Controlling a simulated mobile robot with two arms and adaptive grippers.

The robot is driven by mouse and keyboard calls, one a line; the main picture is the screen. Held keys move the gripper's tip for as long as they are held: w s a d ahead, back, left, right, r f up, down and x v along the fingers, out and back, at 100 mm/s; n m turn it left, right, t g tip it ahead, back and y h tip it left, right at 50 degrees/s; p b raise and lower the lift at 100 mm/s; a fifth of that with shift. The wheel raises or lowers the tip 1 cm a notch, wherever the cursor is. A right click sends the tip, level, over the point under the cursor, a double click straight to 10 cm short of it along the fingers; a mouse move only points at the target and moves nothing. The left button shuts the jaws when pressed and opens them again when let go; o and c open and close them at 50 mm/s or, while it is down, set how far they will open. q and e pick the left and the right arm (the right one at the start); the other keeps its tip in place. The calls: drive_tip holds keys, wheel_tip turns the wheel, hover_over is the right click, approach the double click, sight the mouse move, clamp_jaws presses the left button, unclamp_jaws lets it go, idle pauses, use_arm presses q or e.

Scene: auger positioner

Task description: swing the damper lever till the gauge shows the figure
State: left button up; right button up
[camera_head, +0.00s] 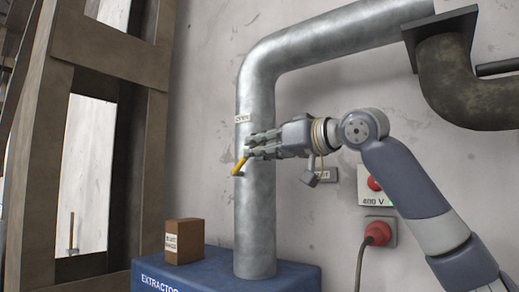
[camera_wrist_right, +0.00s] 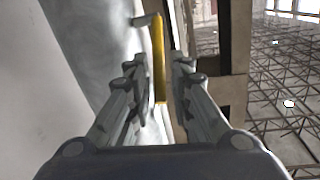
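The damper lever (camera_head: 239,167) is a short yellow bar on the front of the grey vertical duct (camera_head: 255,215). It slants down to the left in the head view. My right gripper (camera_head: 249,147) is at the duct, with its fingertips at the lever's upper part. In the right wrist view the yellow lever (camera_wrist_right: 159,50) runs between the fingers of my right gripper (camera_wrist_right: 157,78), which are apart with gaps beside the lever. A small label (camera_head: 242,119), apparently reading OPEN, is on the duct above the lever. No readable gauge shows. My left gripper is out of view.
A brown box (camera_head: 184,241) stands on the blue extractor unit (camera_head: 225,268) left of the duct. A red plug sits in a wall socket (camera_head: 378,232) below a 400 V switch box (camera_head: 375,186). A wooden frame (camera_head: 55,130) stands at left.

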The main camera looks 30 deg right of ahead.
drive_tip(key=v, duration=1.1)
drive_tip(key=shift+s+d, duration=0.2)
drive_tip(key=shift+s, duration=0.15)
drive_tip(key=shift+f, duration=0.1)
